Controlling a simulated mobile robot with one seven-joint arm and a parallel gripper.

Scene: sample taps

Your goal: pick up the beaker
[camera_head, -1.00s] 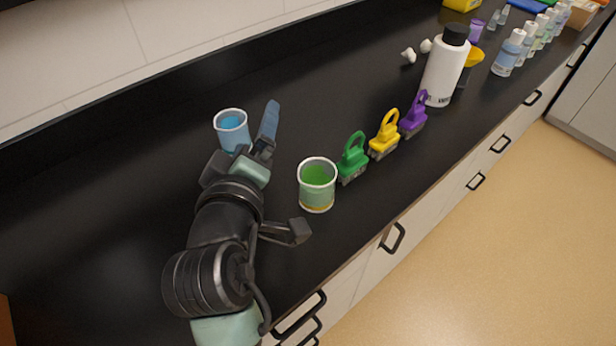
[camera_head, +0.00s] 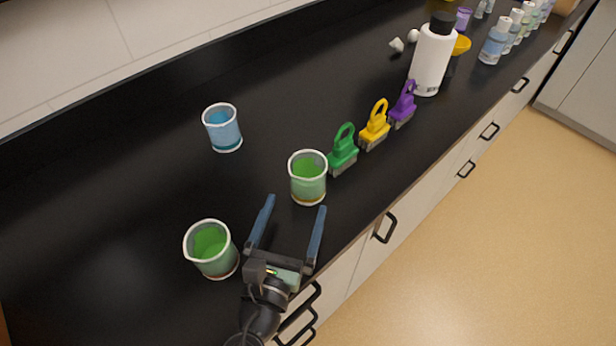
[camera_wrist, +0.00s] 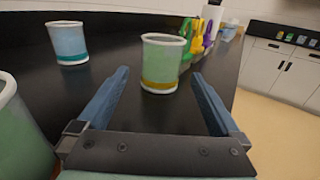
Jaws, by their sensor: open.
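Three beakers stand upright on the black counter. One green beaker (camera_head: 308,180) with a yellow-brown band at its base is just beyond my gripper's fingertips; it also shows between the fingers in the wrist view (camera_wrist: 161,65). A second green beaker (camera_head: 213,253) stands left of my gripper and is cut off at the left edge of the wrist view (camera_wrist: 20,140). A blue beaker (camera_head: 223,130) stands farther back left, also in the wrist view (camera_wrist: 68,45). My gripper (camera_head: 297,204) is open and empty, its blue fingers apart, pointing at the banded green beaker without visibly touching it.
A white bottle (camera_head: 431,60) and several small bottles stand farther right. The counter's front edge is close on the right.

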